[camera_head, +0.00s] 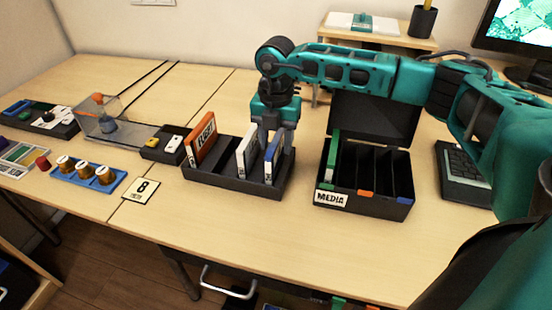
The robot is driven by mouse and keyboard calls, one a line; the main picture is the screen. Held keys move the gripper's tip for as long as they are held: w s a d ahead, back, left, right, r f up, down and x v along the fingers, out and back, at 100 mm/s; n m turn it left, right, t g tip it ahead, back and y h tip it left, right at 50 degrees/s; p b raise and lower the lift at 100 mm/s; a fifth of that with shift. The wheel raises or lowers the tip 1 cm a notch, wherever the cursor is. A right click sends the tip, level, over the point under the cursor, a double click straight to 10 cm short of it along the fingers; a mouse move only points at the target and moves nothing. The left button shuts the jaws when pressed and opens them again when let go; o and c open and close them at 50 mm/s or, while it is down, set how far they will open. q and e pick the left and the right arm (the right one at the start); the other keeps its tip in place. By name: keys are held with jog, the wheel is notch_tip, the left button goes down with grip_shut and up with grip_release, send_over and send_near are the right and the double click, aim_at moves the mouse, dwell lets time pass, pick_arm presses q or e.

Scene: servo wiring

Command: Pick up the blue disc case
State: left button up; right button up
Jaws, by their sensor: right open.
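The blue disc case (271,158) stands upright at the right end of a black rack (225,187), its narrow edge facing the front. My right gripper (276,142) points down over this case. Its fingers are open, one on each side of the case's upper part; I cannot tell whether they touch it. A white case (246,155) stands close to the left of the gripper, and an orange case (201,140) stands at the rack's left end. My left gripper is not in view.
An open black box (372,206) labelled MEDIA, with a green case (332,157) in its left slot, stands right of the rack. A blue tray (84,180) with several round knobs lies left.

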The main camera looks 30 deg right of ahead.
jog(key=shift+f, duration=0.2)
grip_shut()
dwell(0.3)
